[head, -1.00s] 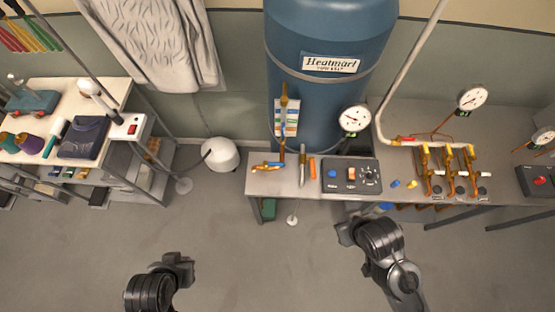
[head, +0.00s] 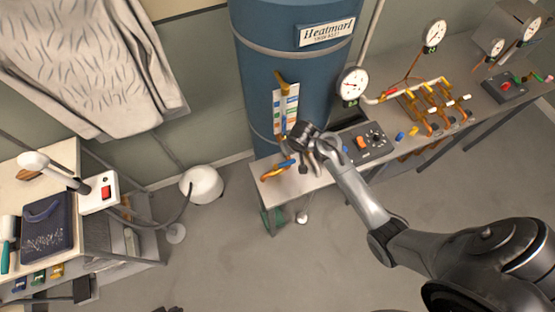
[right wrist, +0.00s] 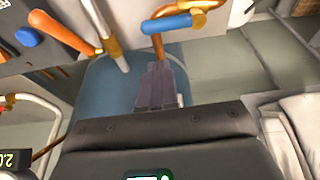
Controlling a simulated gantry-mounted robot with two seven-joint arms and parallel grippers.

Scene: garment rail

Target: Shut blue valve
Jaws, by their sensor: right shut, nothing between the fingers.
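The blue valve handle (head: 286,164) sits by the copper pipe at the left end of the bench, below the blue tank. In the right wrist view the blue lever (right wrist: 166,23) lies across the copper pipe, close beyond my fingertips. My right gripper (head: 306,163) is just right of the valve at the bench's front left; its fingers (right wrist: 155,80) are shut and empty, and appear apart from the lever. Only a dark sliver of what looks like my left gripper (head: 166,309) shows at the bottom edge, so its jaws are hidden.
The bench (head: 290,187) also holds an orange handle (head: 273,173), a control panel (head: 375,150) and yellow valves (head: 425,100). A pressure gauge (head: 353,84) stands near the tank (head: 270,70). A side table with a red switch box (head: 103,192) is at left.

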